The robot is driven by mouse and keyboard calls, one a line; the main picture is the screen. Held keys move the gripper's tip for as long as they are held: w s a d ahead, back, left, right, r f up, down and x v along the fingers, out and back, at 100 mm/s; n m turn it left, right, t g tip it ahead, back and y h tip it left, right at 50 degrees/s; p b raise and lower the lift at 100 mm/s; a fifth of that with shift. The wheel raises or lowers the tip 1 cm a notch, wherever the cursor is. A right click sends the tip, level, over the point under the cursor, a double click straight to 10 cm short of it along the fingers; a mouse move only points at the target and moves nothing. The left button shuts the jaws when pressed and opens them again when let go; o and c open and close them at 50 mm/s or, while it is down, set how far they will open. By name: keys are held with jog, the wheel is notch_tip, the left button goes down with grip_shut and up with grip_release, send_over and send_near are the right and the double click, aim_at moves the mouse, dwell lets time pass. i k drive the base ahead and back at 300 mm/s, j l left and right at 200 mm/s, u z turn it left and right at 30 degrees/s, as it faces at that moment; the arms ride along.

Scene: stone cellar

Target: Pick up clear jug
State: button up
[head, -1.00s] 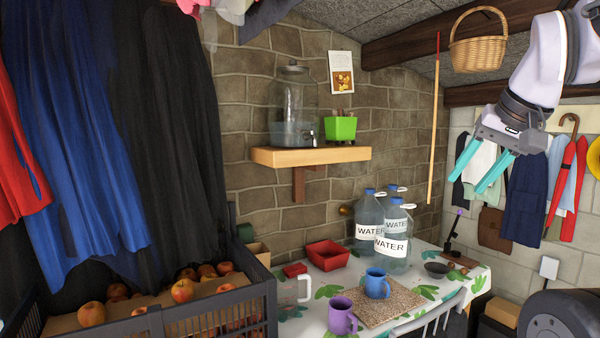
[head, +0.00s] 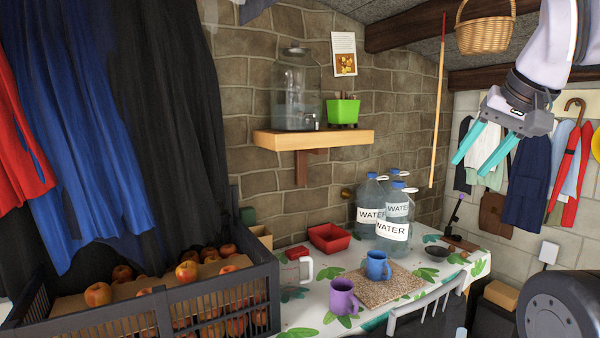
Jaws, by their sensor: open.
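A clear jug (head: 289,272) with a pale handle stands on the patterned tablecloth at the left end of the table (head: 306,318), just right of the apple crate. It is see-through, so its outline is faint, and the crate's corner is close beside it. My gripper (head: 471,166) has two teal fingers, spread apart and empty. It hangs in the upper right of the head view, pointing down and left, high and well to the right of the jug in the picture.
A purple mug (head: 342,297), a blue mug (head: 376,264) on a mat, a red bowl (head: 329,239) and several water bottles (head: 393,230) share the table. A dark crate (head: 205,300) of apples stands left. A shelf (head: 312,138) holds a glass dispenser (head: 294,95) and green pot (head: 343,111). A chair (head: 428,308) stands in front.

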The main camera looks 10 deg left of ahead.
aim_at(290, 260)
jog(key=i+l, duration=0.1)
jog(key=l, duration=0.2)
jog(key=i+l+u, duration=0.1)
jog(key=l+u, duration=0.15)
jog(key=i+l+u, duration=0.1)
jog(key=l+u, duration=0.15)
jog(key=l, duration=0.2)
jog(key=l+u, duration=0.25)
jog(key=l, duration=0.15)
jog(key=u, duration=1)
jog(key=i+l, duration=0.05)
